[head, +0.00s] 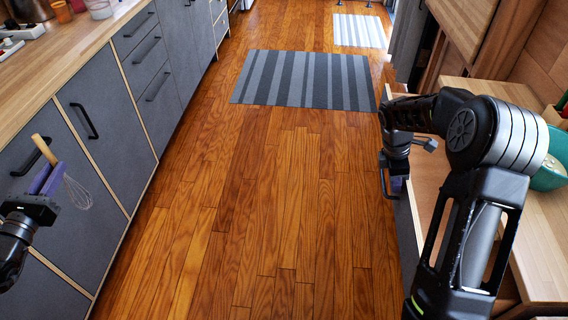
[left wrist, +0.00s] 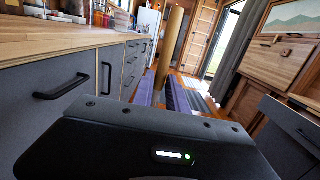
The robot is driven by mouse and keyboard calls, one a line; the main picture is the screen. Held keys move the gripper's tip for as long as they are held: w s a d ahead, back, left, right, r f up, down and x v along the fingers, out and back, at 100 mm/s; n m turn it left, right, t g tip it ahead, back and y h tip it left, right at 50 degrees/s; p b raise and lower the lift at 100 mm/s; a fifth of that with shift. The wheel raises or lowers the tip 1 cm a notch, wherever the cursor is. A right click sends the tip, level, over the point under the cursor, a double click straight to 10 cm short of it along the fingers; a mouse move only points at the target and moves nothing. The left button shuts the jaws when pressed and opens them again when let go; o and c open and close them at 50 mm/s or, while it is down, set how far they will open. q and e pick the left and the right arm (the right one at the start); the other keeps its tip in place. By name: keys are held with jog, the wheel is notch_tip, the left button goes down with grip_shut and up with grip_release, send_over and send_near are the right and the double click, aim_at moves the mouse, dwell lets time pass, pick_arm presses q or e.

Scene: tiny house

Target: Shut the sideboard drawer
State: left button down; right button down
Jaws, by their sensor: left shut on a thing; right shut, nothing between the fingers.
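The sideboard drawer (head: 405,235) is open on the right in the head view, its dark front standing out over the floor and its pale wooden inside showing. Its dark handle (head: 383,182) is near the far end. The drawer also shows at the right of the left wrist view (left wrist: 290,130). My right gripper (head: 397,185) points down at the drawer front beside the handle and is shut with nothing in it; I cannot tell if it touches. My left gripper (head: 45,180) is shut on a whisk (head: 76,192) with a wooden handle, near the left cabinets.
The sideboard top (head: 540,240) carries a green bowl (head: 550,175). Grey kitchen cabinets (head: 105,125) with dark handles line the left under a wooden counter (head: 60,55). The wooden floor between is clear, with a striped rug (head: 305,80) farther back.

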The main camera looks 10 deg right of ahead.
jog(key=s+d+p, duration=0.1)
jog(key=s+d, duration=0.1)
jog(key=d, duration=0.4)
jog(key=s+d+p, duration=0.1)
jog(key=s+d, duration=0.1)
jog(key=d, duration=0.4)
jog(key=s+d, duration=0.2)
jog(key=d, duration=0.4)
jog(key=shift+s+p, duration=0.2)
jog(key=shift+p, duration=0.2)
jog(key=shift+s+d, duration=0.1)
jog(key=shift+d, duration=0.35)
jog(key=shift+s+d+r, duration=0.1)
jog(key=shift+d, duration=0.1)
jog(key=shift+a, duration=0.25)
jog(key=a, duration=0.1)
jog(key=w+a, duration=0.1)
jog(key=a, duration=0.2)
jog(key=shift+w+r, duration=0.15)
jog(key=shift+w, duration=0.2)
jog(key=v, duration=0.9)
jog(key=shift+r, duration=0.3)
